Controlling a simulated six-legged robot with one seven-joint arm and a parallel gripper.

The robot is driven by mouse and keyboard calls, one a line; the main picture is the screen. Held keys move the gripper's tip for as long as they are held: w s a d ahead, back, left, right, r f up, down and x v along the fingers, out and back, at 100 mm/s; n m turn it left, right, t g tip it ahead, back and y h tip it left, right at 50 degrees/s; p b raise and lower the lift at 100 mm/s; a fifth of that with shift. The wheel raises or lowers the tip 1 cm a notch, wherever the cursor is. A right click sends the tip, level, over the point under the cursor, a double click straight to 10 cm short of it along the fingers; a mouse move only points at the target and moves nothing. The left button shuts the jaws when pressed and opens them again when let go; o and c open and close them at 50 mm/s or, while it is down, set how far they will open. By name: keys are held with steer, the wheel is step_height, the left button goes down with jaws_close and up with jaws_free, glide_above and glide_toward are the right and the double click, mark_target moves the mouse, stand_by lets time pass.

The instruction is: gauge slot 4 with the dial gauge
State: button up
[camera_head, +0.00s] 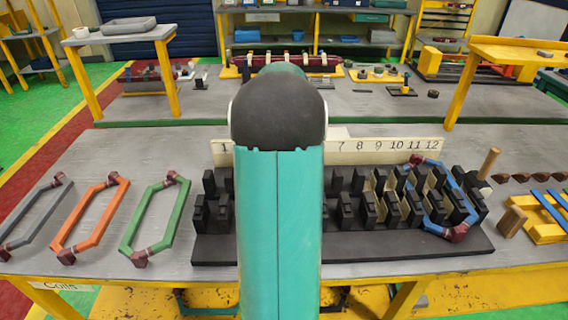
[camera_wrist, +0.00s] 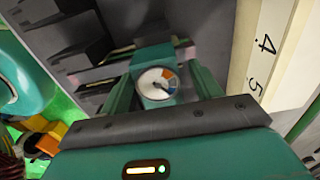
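In the wrist view the dial gauge (camera_wrist: 157,84) has a round white face with orange and blue marks on a teal body. It sits between the two fingers of my gripper (camera_wrist: 160,68), which is shut on it. The stator (camera_head: 345,245), a black base with rows of upright black blocks, lies on the bench in the head view. In the wrist view its dark blocks (camera_wrist: 80,48) are beyond the gauge. The label strip (camera_wrist: 262,45) shows 4 and 5 beside the gauge. My arm hides the middle-left slots in the head view; whether the gauge tip touches slot 4 is unclear.
A blue coil (camera_head: 432,190) sits across the stator's right end. Grey (camera_head: 32,215), orange (camera_head: 88,220) and green (camera_head: 155,218) coils lie on the bench at left. A wooden peg (camera_head: 489,163) and a yellow rack (camera_head: 548,225) stand at right.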

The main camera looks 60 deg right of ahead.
step_height(320, 180, up, 14)
stand_by(0.6)
steer(key=shift+f, duration=0.1)
stand_by(0.9)
